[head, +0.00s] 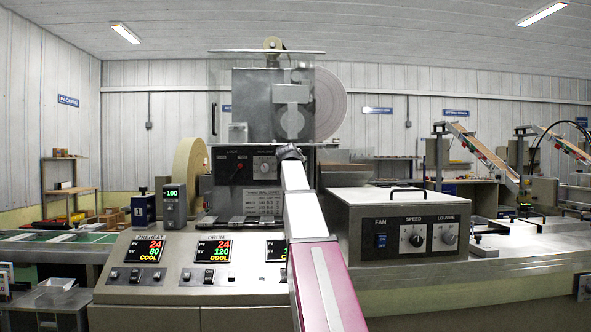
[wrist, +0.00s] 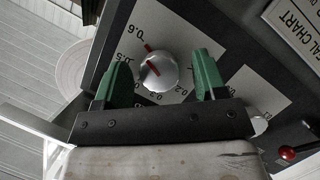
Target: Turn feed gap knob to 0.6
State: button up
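The feed gap knob (wrist: 158,74) is a round silver knob on a white dial plate in the wrist view, with printed numbers from 0.2 to 0.6 around it. Red marks show on the knob's face and near its rim, toward the 0.5 to 0.6 side; I cannot tell the exact reading. My gripper (wrist: 161,62) is open, with one green finger on each side of the knob and visible gaps between. In the head view, my gripper (head: 290,153) is at the dark control panel (head: 228,190), and my arm hides the feed gap knob there.
A second knob (head: 265,167) and a red lever (head: 240,166) sit on the same panel; the lever also shows in the wrist view (wrist: 288,153). The fan box (head: 385,225) stands right of my arm. The heater display console (head: 190,275) is below and left.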

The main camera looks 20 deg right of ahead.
jog(key=v, duration=1)
jog(key=shift+s+a, duration=0.2)
jog(key=shift+s, duration=0.15)
jog(key=shift+r, duration=0.1)
